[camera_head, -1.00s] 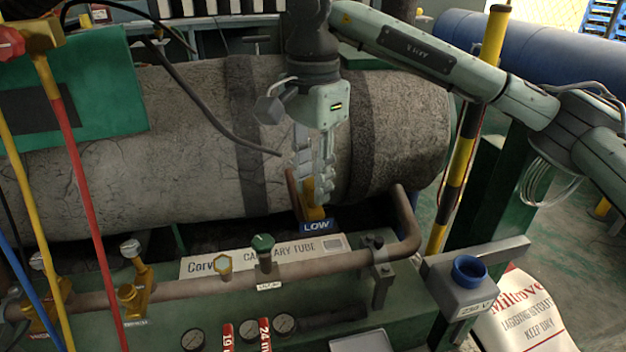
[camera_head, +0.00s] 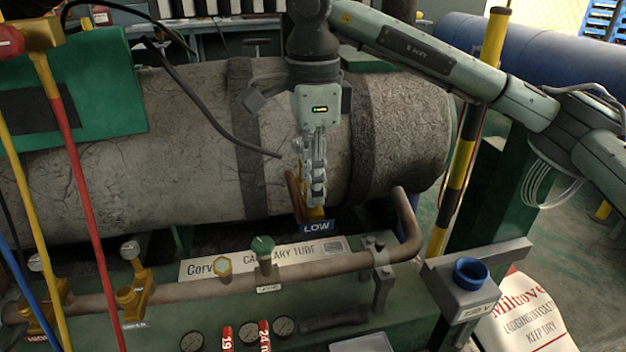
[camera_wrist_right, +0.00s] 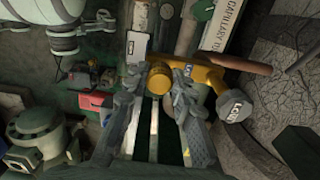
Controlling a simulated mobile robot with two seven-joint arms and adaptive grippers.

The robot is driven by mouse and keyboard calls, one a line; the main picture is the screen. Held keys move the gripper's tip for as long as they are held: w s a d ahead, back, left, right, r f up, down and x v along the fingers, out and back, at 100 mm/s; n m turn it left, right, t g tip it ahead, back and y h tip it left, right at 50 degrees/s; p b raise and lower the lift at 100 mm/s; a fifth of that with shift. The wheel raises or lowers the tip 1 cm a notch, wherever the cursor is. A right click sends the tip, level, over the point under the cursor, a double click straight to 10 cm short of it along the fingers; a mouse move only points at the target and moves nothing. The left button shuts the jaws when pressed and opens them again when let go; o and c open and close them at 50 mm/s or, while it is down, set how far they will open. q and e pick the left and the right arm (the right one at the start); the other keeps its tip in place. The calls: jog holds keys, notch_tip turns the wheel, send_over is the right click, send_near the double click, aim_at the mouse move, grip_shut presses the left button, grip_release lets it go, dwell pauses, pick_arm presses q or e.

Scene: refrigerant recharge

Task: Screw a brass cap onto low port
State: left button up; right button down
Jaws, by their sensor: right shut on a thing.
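In the head view my right gripper (camera_head: 314,200) points straight down at the low port. Brass of the low port (camera_head: 316,213) shows just below the fingertips, above the blue LOW label (camera_head: 317,227). In the right wrist view the round brass cap (camera_wrist_right: 160,78) sits between the fingertips of my right gripper (camera_wrist_right: 159,88), which is shut on it. The brass port body (camera_wrist_right: 208,77) runs off to the right of the cap. The fingers hide the joint between cap and port, so I cannot tell how it is seated. My left gripper is out of view.
A copper pipe (camera_head: 180,292) with a green-knobbed valve (camera_head: 263,250) runs along the front. A large lagged cylinder (camera_head: 200,150) lies just behind the gripper. A grey box with a blue ring (camera_head: 470,272) stands at right. Red, yellow and blue hoses hang at left.

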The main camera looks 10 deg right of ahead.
jog(key=shift+f+m, duration=0.2)
jog(key=shift+m, duration=0.3)
jog(key=c, duration=1.2)
grip_release()
jog(key=shift+r, duration=0.1)
